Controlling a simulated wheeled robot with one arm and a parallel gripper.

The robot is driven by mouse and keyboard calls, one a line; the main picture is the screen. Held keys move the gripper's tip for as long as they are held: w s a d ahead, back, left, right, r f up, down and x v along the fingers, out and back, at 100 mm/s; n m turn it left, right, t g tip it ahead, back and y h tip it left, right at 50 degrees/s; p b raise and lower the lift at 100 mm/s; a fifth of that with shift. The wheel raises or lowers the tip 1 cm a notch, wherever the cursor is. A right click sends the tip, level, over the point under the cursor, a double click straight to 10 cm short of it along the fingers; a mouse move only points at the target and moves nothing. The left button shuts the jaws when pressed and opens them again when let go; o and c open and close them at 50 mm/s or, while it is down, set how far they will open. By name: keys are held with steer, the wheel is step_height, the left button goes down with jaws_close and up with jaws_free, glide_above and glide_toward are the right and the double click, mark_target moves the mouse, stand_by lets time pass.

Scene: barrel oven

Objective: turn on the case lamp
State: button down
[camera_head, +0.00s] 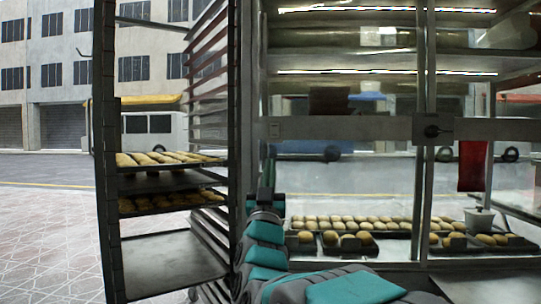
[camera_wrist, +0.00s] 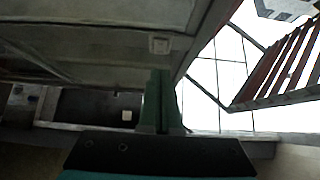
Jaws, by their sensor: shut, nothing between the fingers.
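The glass display case (camera_head: 345,128) fills the right of the head view. A small pale switch plate (camera_head: 274,130) sits at the left end of its metal crossbar. A similar small pale plate (camera_wrist: 160,45) shows in the wrist view, just beyond my fingertips. My gripper (camera_head: 267,172) is shut and empty, below the plate at the case's left post. Its fingers (camera_wrist: 161,76) point toward the plate in the wrist view; I cannot tell whether they touch anything. Bright strips (camera_head: 345,71) run across the case; I cannot tell whether these are lamps or reflections.
A tall tray rack (camera_head: 107,200) with bread trays stands close on the left of my arm. Trays of buns (camera_head: 345,222) lie in the lower case. A dark latch (camera_head: 432,131) and a red cloth (camera_head: 472,165) are at the right. Open paving (camera_head: 45,225) lies far left.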

steer(key=shift+v, duration=1.5)
steer(key=shift+w+f, duration=0.2)
steer(key=shift+f, duration=0.05)
step_height(320, 180, down, 12)
steer(key=d+n+g+y+p, duration=0.3)
steer(key=g+y, duration=0.2)
steer(key=g, duration=0.4)
steer(key=s+d+f+g+h+p, duration=0.1)
steer(key=s+d+f+g, duration=0.15)
steer(key=s+f, duration=0.3)
steer(key=s+d+f+g+p, duration=0.1)
steer(key=s+d+f+g, duration=0.1)
steer(key=s+f+g, duration=0.3)
steer(key=s+d+f+g+h+p, duration=0.1)
steer(key=s+d+f+g, duration=0.2)
steer(key=s, duration=0.8)
steer(key=s+d+f+m+g+p, duration=0.1)
steer(key=s+d+f+g, duration=0.3)
steer(key=s, duration=0.8)
steer(key=s+d+f+m+g+h+p, duration=0.1)
steer(key=s+d+f+g, duration=0.2)
steer(key=s, duration=0.8)
steer(key=shift+d+f+g+h+p, duration=0.2)
steer(key=shift+d+g+h+p, duration=0.15)
steer(key=shift+d+g, duration=0.55)
